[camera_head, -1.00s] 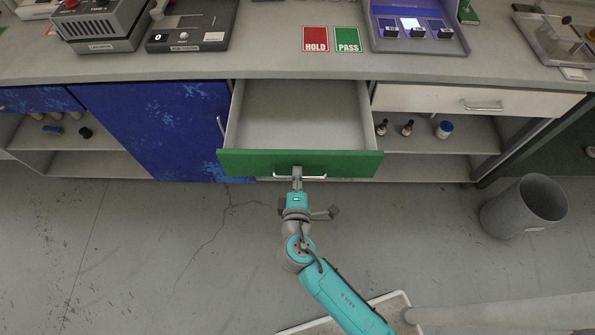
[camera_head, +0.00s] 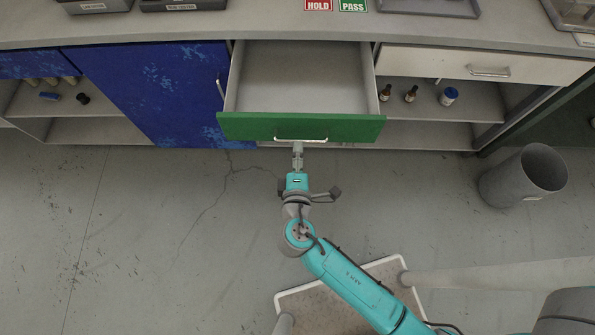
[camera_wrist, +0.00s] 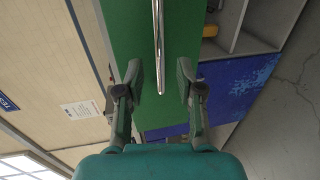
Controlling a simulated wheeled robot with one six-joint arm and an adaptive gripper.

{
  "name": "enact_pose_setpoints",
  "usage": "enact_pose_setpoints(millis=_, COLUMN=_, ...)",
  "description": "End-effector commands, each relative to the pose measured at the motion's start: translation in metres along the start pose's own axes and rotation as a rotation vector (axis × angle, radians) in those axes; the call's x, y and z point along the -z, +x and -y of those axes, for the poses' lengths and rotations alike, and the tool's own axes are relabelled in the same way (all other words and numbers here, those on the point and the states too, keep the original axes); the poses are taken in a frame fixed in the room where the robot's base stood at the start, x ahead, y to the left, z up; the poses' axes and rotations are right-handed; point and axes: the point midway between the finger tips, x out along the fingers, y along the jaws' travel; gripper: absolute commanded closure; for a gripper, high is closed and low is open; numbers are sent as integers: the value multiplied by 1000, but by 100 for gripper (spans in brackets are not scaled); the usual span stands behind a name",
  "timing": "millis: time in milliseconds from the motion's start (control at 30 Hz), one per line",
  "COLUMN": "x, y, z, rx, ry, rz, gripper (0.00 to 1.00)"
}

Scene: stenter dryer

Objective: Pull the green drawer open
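The green drawer (camera_head: 230,127) is pulled out from under the counter, and its inside is bare. Its metal bar handle (camera_head: 315,139) runs across the front; in the wrist view the handle (camera_wrist: 158,40) shows as a bright bar in front of the green face (camera_wrist: 185,30). My gripper (camera_head: 297,149) is just in front of the handle. In the wrist view my gripper (camera_wrist: 160,82) is open, its two fingers well apart on either side of the bar, touching neither side. Whether the fingertips still reach past the bar I cannot tell exactly.
A blue cupboard door (camera_head: 155,95) is left of the drawer. A white drawer (camera_head: 430,60) is shut at right, above a shelf with small bottles (camera_head: 410,94). A grey bin (camera_head: 520,175) stands on the floor at right. The floor before the drawer is clear.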

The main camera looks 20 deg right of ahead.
Motion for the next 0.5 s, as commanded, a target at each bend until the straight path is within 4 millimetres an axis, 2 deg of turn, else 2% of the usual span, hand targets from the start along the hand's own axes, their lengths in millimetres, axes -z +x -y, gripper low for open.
enact_pose_setpoints(millis=200, x=1, y=-34, z=1, rx=1, ry=-2, rz=-5, gripper=63)
enact_pose_setpoints(millis=500, x=1, y=-63, z=1, rx=1, ry=-1, rz=-1, gripper=63)
